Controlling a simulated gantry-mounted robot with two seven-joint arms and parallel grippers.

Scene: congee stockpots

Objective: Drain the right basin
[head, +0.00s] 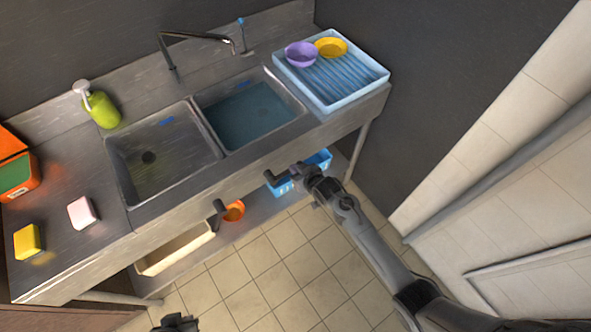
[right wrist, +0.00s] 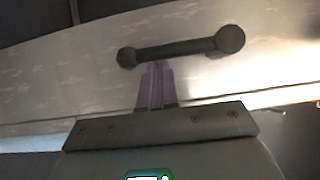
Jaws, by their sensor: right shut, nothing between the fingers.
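The right basin (head: 262,128) holds bluish water in the head view. Under it, a dark lever (head: 271,178) sticks out from the counter's front panel. In the right wrist view the lever (right wrist: 175,50) is a near-horizontal bar with a round knob at each end. My right gripper (head: 296,171) is shut and empty beside the lever. In the right wrist view its purple fingers (right wrist: 156,72) point at the middle of the bar; I cannot tell whether they touch it. A dark part of my left gripper (head: 175,322) shows at the bottom edge; its fingers are unclear.
The left basin (head: 158,170) has its own lever (head: 219,206) on the front panel. A blue drying tray (head: 365,82) with bowls stands at the right end. A blue basket (head: 322,160), an orange bowl (head: 234,211) and a pale tray (head: 176,252) sit on the lower shelf.

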